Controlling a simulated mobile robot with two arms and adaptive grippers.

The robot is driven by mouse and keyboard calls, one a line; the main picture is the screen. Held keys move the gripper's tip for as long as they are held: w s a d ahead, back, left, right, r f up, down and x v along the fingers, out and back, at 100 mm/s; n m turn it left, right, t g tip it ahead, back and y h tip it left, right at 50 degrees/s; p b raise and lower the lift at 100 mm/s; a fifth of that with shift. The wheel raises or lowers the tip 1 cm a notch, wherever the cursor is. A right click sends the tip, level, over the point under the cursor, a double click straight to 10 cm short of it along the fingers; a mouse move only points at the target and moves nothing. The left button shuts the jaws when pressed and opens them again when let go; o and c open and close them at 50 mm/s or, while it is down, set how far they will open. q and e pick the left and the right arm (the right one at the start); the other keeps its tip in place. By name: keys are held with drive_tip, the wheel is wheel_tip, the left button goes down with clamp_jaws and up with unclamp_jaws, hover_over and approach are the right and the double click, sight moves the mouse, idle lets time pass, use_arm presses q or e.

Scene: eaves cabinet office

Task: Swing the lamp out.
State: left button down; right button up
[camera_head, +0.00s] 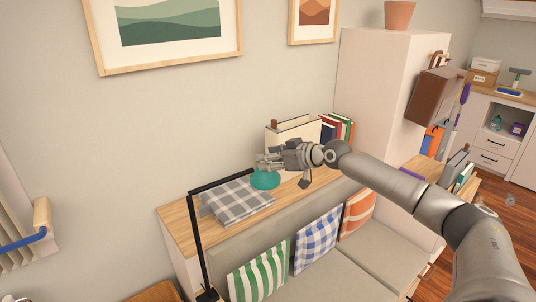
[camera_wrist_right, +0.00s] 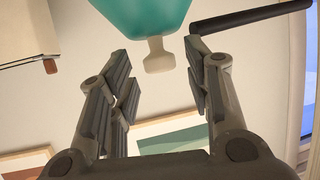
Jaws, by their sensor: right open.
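The lamp has a black post (camera_head: 199,245) and a black arm (camera_head: 222,183) reaching right over the shelf, with a teal shade (camera_head: 265,180) at its end. My right gripper (camera_head: 262,161) is at the shade's top, partly overlapping it in the head view. In the right wrist view the gripper (camera_wrist_right: 156,62) is open. A pale knob (camera_wrist_right: 158,57) under the teal shade (camera_wrist_right: 140,14) appears between the fingertips, with gaps on both sides. The black arm (camera_wrist_right: 250,18) ends close to one fingertip. My left gripper is not in view.
A grey checked blanket (camera_head: 237,202) lies on the wooden shelf beneath the lamp arm. A cream file box (camera_head: 292,134) and several books (camera_head: 338,129) stand behind the gripper. A sofa with cushions (camera_head: 318,240) is in front. A tall white cabinet (camera_head: 375,85) stands right.

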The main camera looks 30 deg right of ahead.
drive_tip(key=shift+w+a+f, duration=0.15)
drive_tip(key=shift+w+f, duration=0.05)
drive_tip(key=shift+w, duration=0.25)
clamp_jaws()
